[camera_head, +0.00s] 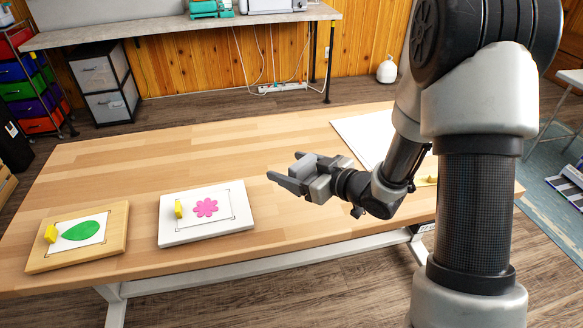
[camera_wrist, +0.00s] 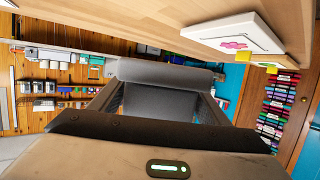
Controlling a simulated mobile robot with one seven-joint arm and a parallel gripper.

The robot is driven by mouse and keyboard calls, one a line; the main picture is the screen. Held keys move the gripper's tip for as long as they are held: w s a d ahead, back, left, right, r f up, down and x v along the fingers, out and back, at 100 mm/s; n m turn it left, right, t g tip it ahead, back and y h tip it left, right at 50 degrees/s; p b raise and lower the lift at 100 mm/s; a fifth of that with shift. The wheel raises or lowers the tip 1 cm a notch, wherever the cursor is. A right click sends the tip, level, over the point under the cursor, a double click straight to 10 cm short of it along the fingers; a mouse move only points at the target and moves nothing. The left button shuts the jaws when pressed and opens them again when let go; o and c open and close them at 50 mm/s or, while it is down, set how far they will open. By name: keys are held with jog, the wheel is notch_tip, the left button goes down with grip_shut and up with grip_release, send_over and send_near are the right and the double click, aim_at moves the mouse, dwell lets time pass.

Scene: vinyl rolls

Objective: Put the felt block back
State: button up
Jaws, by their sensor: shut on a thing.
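My gripper (camera_head: 286,170) is held above the middle of the wooden table, pointing left. In the wrist view a dark grey block (camera_wrist: 163,75), which looks like the felt block, spans the space between my fingers. My gripper is shut on it. In the head view the grey block and the grey fingers blend together, so its outline is unclear. The spot the block came from cannot be made out.
A wooden board (camera_head: 110,252) with a green leaf and a white board (camera_head: 183,236) with a pink flower lie left on the table, each with a yellow piece. A white sheet (camera_head: 365,132) lies partly behind my arm. The table's back left is clear.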

jog(key=b, duration=0.6)
send_over(292, 205)
jog(key=shift+f, duration=3.5)
jog(key=shift+f, duration=0.1)
jog(key=shift+f+b, duration=0.35)
jog(key=shift+f, duration=0.1)
jog(key=shift+f+b, duration=0.6)
jog(key=shift+f, duration=0.1)
jog(key=shift+f+b, duration=0.55)
jog(key=shift+f, duration=0.1)
jog(key=shift+f, duration=0.15)
